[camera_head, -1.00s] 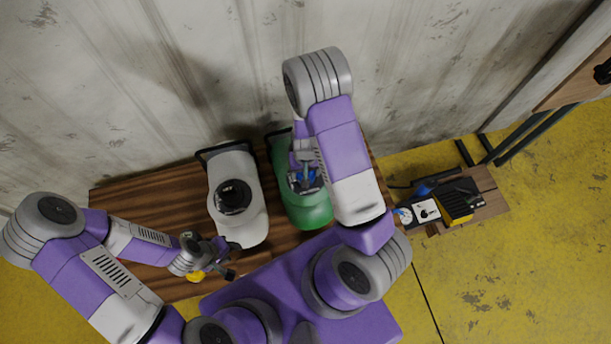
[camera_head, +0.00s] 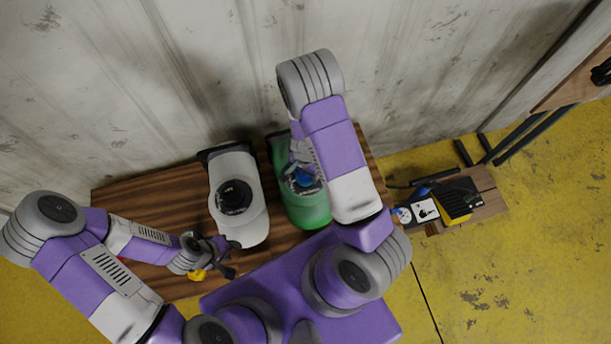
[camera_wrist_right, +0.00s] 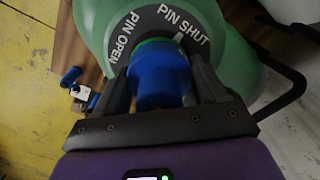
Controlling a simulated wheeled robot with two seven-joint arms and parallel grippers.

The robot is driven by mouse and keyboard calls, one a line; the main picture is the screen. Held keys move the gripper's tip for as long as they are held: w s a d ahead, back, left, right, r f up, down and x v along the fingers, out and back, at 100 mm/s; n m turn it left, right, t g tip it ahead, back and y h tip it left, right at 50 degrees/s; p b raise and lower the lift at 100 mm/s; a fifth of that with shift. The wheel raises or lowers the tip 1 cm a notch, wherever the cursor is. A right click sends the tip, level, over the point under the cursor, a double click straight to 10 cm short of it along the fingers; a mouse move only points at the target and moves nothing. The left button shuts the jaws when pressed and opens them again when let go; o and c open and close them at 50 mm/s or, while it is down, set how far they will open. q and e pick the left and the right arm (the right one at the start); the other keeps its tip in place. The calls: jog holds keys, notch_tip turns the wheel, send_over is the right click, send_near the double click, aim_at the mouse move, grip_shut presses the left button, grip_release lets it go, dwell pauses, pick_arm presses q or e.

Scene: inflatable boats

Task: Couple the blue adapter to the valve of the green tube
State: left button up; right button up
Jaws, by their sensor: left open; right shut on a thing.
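The green tube (camera_head: 312,212) lies on the wooden table, partly covered by my right arm. Its valve (camera_wrist_right: 158,42) has a dark ring lettered "PIN OPEN" and "PIN SHUT". The blue adapter (camera_wrist_right: 159,80) is between the fingers of my right gripper (camera_wrist_right: 165,88), which is shut on it. The adapter also shows as a blue spot in the head view (camera_head: 304,176). It is at the valve's green centre; whether it is seated I cannot tell. My left gripper (camera_head: 232,258) is open and empty, near the lower end of the white tube.
A white tube (camera_head: 256,217) with a black valve lies left of the green one on the wooden table (camera_head: 130,200). A yellow thing (camera_head: 197,275) sits by my left gripper. A small low table (camera_head: 487,197) with a yellow-and-black item (camera_head: 454,205) stands at right.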

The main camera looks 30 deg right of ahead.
jog(key=o, duration=1.1)
jog(key=shift+r, duration=0.1)
notch_tip(320, 180, up, 7)
jog(key=shift+r+p, duration=0.2)
jog(key=shift+p, duration=0.6)
